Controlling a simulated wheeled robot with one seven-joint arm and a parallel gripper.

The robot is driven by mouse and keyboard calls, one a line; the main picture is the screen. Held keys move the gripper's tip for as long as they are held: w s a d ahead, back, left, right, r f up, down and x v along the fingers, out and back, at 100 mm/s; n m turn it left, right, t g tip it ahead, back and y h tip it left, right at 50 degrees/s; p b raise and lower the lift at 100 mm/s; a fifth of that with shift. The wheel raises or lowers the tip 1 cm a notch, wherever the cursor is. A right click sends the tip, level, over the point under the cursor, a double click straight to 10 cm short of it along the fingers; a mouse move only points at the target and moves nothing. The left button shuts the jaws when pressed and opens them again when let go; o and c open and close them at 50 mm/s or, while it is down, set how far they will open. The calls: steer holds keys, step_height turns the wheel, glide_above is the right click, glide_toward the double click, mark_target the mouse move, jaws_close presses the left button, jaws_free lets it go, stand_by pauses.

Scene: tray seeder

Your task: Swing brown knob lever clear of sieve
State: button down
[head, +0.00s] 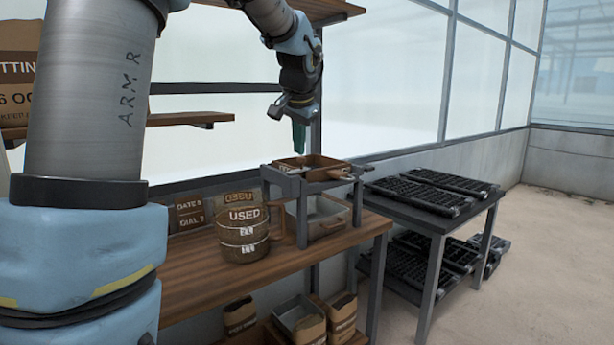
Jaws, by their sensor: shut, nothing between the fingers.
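The sieve (336,161) looks like a shallow brown tray set in the top of a grey stand (303,212) on the wooden bench. My gripper (299,150) points down with its green fingers together and empty. It appears just above the back left part of the sieve. I cannot tell whether the fingertips touch anything there.
A grey bin (328,222) sits under the stand. A brown jug marked USED (241,236) stands left of it on the bench (205,283). A dark table (408,209) with black seed trays (425,194) is at the right. Shelves hang behind.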

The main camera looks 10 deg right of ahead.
steer(key=w+d+r+m+t+b, duration=0.1)
steer(key=d+r, duration=0.2)
steer(key=d, duration=0.2)
steer(key=shift+w+r, duration=0.2)
steer(key=shift+r, duration=0.15)
steer(key=w+a+r+p+x, duration=0.1)
steer(key=w+p+x, duration=0.1)
steer(key=x, duration=1)
steer(key=shift+w+a+h+p, duration=0.2)
steer(key=shift+a+h+p, duration=0.15)
steer(key=shift+p, duration=0.35)
